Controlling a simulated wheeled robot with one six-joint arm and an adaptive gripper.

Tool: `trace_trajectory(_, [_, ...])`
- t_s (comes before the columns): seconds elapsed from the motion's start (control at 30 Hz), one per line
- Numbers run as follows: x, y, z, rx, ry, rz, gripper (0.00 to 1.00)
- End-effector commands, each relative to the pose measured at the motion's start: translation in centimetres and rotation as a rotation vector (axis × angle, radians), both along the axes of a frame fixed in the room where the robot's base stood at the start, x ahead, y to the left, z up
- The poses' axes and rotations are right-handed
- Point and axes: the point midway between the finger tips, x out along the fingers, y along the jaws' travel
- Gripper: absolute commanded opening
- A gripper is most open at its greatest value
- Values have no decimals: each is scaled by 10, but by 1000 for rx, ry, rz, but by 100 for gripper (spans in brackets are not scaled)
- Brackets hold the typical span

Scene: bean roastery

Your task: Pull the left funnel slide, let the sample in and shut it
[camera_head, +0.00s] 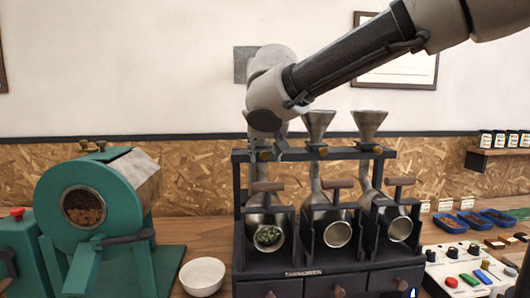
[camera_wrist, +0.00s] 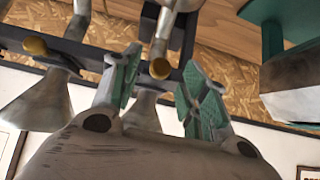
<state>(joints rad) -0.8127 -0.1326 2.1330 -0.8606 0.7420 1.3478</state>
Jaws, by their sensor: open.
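A black sample roaster rack (camera_head: 238,200) carries three metal funnels in the head view. The left funnel is mostly hidden behind my wrist; part of it (camera_wrist: 145,112) shows between my fingers in the wrist view. Its slide has a brass knob (camera_head: 263,155), also in the wrist view (camera_wrist: 160,68). My gripper (camera_wrist: 162,88) is open, its green-padded fingers on either side of that knob, with gaps showing. In the head view my gripper (camera_head: 270,146) is at the knob, mostly hidden by the wrist. The left drum (camera_head: 284,222) below holds greenish beans (camera_head: 268,236).
The middle funnel (camera_head: 319,122) and right funnel (camera_head: 369,122) stand close by, with their own brass knobs. Wooden handles (camera_head: 335,184) stick out below. A green roaster (camera_head: 110,205) and white bowl (camera_head: 202,276) are at left. A control panel (camera_head: 470,272) and blue trays (camera_head: 472,219) are at right.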

Motion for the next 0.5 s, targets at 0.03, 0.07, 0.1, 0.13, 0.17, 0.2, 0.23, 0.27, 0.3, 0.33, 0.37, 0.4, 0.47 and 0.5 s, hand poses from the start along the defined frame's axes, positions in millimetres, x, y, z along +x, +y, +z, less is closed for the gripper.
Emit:
trace_trajectory(0.03, [-7, 1, 8, 4, -4, 4, 44])
trace_trajectory(0.07, [-12, 1, 13, 4, -4, 5, 44])
trace_trajectory(0.1, [-18, 1, 19, 4, -3, 4, 44])
trace_trajectory(0.13, [-23, 2, 24, 6, -4, 6, 44])
trace_trajectory(0.17, [-28, 1, 29, 5, -4, 5, 44])
trace_trajectory(0.2, [-35, 1, 36, 6, -4, 6, 44])
trace_trajectory(0.23, [-39, 1, 40, 5, -4, 6, 44])
trace_trajectory(0.27, [-44, 1, 45, 4, -3, 5, 44])
trace_trajectory(0.3, [-50, 1, 51, 4, -3, 6, 44])
trace_trajectory(0.33, [-54, 1, 55, 4, -3, 5, 44])
trace_trajectory(0.37, [-58, 1, 58, 4, -3, 6, 44])
trace_trajectory(0.4, [-62, 1, 63, 4, -3, 5, 44])
trace_trajectory(0.47, [-67, 1, 68, 3, -2, 3, 44])
trace_trajectory(0.5, [-70, 1, 70, 4, -2, 4, 44])
